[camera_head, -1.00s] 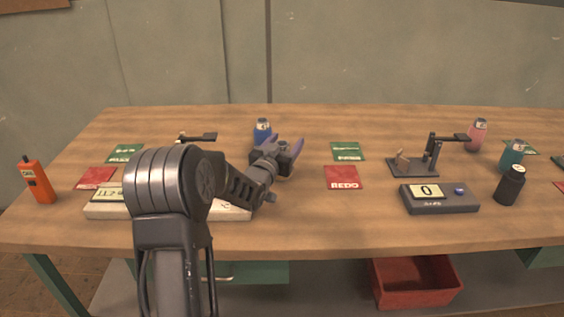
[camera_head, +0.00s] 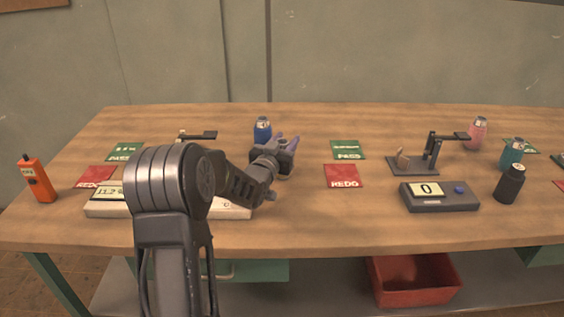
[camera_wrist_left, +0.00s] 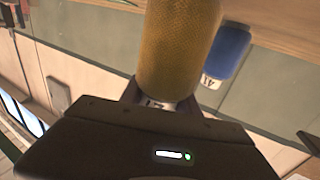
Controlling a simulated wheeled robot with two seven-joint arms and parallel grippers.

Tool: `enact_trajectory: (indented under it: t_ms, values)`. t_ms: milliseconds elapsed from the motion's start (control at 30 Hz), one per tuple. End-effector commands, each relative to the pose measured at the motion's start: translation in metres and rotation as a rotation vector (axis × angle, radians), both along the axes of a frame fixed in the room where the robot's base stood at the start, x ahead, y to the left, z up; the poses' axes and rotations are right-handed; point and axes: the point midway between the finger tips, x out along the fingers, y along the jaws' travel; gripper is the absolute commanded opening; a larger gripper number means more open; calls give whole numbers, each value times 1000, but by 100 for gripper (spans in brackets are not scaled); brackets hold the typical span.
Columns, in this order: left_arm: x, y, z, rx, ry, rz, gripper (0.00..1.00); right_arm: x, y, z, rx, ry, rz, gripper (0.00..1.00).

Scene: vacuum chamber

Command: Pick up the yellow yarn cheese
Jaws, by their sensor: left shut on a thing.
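The yellow yarn cheese (camera_wrist_left: 176,45) fills the top middle of the left wrist view, in front of my left gripper's dark body. My left gripper (camera_head: 287,143) is shut on it, above the table just right of the blue yarn cheese. In the head view the yellow cheese is mostly hidden behind the gripper and cannot be made out. The blue yarn cheese (camera_head: 262,130) stands upright behind the gripper; it also shows in the left wrist view (camera_wrist_left: 228,50). My right gripper is in neither view.
A white scale (camera_head: 110,208) lies under my left arm. Green and red cards (camera_head: 345,176) lie mid-table. A dark scale (camera_head: 440,197), a small stand (camera_head: 425,160), and black (camera_head: 510,184), teal (camera_head: 512,154) and pink (camera_head: 477,133) cheeses stand right. An orange handheld device (camera_head: 37,180) stands far left.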

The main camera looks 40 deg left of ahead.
Motion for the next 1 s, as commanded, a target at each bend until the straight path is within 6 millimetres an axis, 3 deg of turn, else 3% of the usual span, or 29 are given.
enact_trajectory:
  t_ms: [367, 1000]
  values:
    - [0, 0, 0, 0, 0, 0, 0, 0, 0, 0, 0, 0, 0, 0]
    - [0, 0, 4, 0, -1, 0, 0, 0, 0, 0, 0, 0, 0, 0]
